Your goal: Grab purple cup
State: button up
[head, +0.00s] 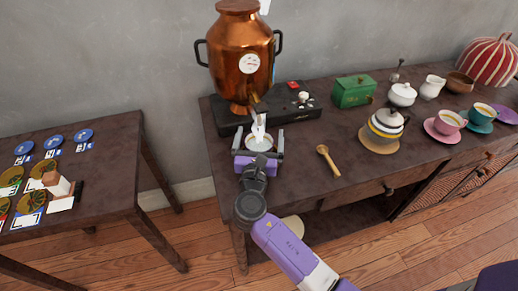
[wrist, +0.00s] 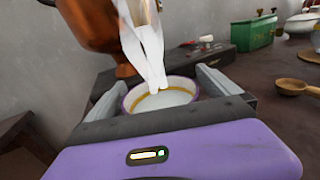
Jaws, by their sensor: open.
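A cup (head: 260,146) with a pale inside stands on the dark table, below the tap of the copper urn. In the wrist view the cup (wrist: 162,98) shows a lilac outer rim and a gold band inside. A white stream (wrist: 145,45) from above reaches into it and hides part of its far rim. My gripper (head: 259,141) is open, with one finger on each side of the cup. In the wrist view a gap shows beside the right finger; whether the left finger touches is unclear. The cup's lower part is hidden by my gripper.
The copper urn (head: 240,60) stands right behind the cup on a black base (head: 302,108). A wooden spoon (head: 327,158) lies to the right.

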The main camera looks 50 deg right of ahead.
jog(key=shift+d, duration=0.15)
jog(key=c, duration=1.8)
jog(key=shift+c, duration=0.2)
jog(key=shift+r, duration=0.2)
